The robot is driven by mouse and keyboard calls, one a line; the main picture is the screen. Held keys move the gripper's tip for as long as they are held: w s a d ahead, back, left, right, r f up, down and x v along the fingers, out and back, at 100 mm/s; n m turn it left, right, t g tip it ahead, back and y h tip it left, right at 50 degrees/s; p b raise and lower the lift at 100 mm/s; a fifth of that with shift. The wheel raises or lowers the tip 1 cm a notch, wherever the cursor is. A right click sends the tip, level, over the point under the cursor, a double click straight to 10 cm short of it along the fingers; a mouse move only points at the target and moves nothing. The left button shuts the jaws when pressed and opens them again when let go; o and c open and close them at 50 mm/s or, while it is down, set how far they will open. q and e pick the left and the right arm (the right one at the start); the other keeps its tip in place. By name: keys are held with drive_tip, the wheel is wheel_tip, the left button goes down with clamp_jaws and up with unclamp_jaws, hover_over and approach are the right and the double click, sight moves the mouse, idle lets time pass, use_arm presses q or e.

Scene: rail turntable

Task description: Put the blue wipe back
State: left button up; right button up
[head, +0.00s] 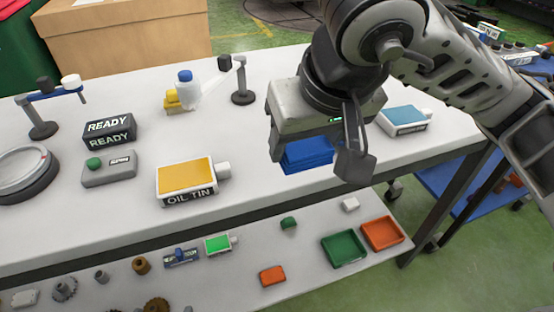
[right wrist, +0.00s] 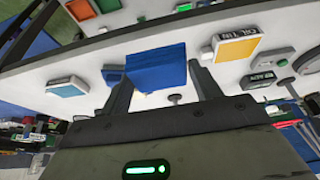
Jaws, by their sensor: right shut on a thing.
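The blue wipe (head: 308,156) is a folded blue block, held in my right gripper (head: 314,150) over the right half of the white table. In the right wrist view the wipe (right wrist: 157,66) sits between the two fingers (right wrist: 161,78), which are shut on it. In the head view the gripper body hides its upper part, and I cannot tell whether its underside touches the table. A small blue patch (right wrist: 112,75) shows beside the left finger in the right wrist view; what it is I cannot tell. My left gripper is not in view.
A white tin with a blue label (head: 404,120) stands right of my gripper. The yellow oil tin (head: 186,175), a bottle (head: 188,90) and a small black post (head: 241,90) stand to the left. The lower shelf holds green (head: 345,248) and orange (head: 382,233) trays.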

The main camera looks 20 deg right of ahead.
approach(277, 167)
drive_tip(key=w, duration=0.1)
drive_tip(key=w+p, duration=0.1)
drive_tip(key=shift+w+f, duration=0.25)
drive_tip(key=shift+w+a+f, duration=0.1)
drive_tip(key=shift+w+f, duration=0.25)
drive_tip(key=shift+f, duration=0.1)
drive_tip(key=x, duration=0.1)
drive_tip(key=p+x, duration=0.1)
drive_tip(key=x, duration=0.1)
drive_tip(key=shift+s+f, duration=0.2)
drive_tip(key=shift+s, duration=0.1)
drive_tip(key=shift+f, duration=0.45)
drive_tip(key=o, duration=0.9)
drive_tip(key=shift+r, duration=0.35)
drive_tip(key=shift+s+r, duration=0.1)
drive_tip(key=shift+r, duration=0.25)
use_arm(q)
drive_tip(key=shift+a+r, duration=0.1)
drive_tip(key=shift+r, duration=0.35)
use_arm(e)
drive_tip(key=v, duration=1.1)
